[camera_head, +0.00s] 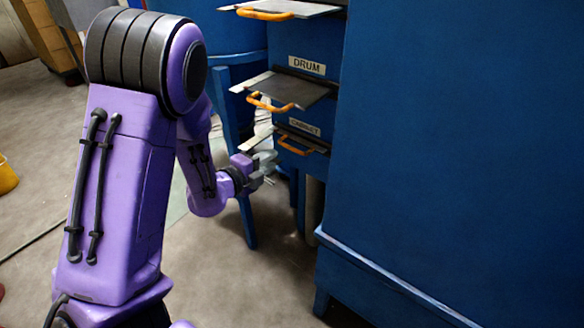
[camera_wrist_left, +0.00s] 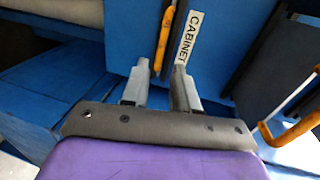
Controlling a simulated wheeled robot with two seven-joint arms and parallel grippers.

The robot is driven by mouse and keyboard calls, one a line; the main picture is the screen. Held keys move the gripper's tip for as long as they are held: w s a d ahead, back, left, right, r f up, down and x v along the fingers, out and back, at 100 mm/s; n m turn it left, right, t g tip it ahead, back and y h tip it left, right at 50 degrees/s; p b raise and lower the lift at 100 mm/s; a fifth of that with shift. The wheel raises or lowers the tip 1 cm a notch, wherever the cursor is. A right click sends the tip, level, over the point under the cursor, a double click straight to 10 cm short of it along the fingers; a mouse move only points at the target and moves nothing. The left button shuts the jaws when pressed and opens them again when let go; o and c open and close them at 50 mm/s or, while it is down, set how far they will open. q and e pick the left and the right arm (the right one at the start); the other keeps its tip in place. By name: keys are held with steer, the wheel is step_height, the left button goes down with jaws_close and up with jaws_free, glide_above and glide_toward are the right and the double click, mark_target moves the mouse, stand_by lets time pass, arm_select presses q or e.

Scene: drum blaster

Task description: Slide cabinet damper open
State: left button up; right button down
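The cabinet damper has an orange handle (camera_head: 296,148) under the CABINET label (camera_head: 304,127), low on the blue machine. Little of its dark plate shows. In the left wrist view, the handle (camera_wrist_left: 163,42) lies just beyond the gap between my fingertips, beside the CABINET label (camera_wrist_left: 187,38). My left gripper (camera_head: 268,168) is just left of and below the handle in the head view. It is open and empty, with its two grey fingers apart (camera_wrist_left: 160,76). I cannot tell whether a finger touches the handle. My right gripper is not in view.
The drum damper plate (camera_head: 305,90) juts out above, with its own orange handle (camera_head: 268,104). Another damper (camera_head: 290,8) juts out higher up. A large blue housing (camera_head: 460,150) stands close on the right. A blue leg (camera_head: 247,222) stands below my gripper.

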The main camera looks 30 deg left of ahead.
mark_target(290, 149)
arm_select(q)
steer(key=x, duration=1)
steer(key=shift+w+r+p, duration=0.1)
steer(key=shift+w+p, duration=0.05)
steer(key=shift+p, duration=0.2)
jaws_close()
steer(key=shift+d, duration=0.1)
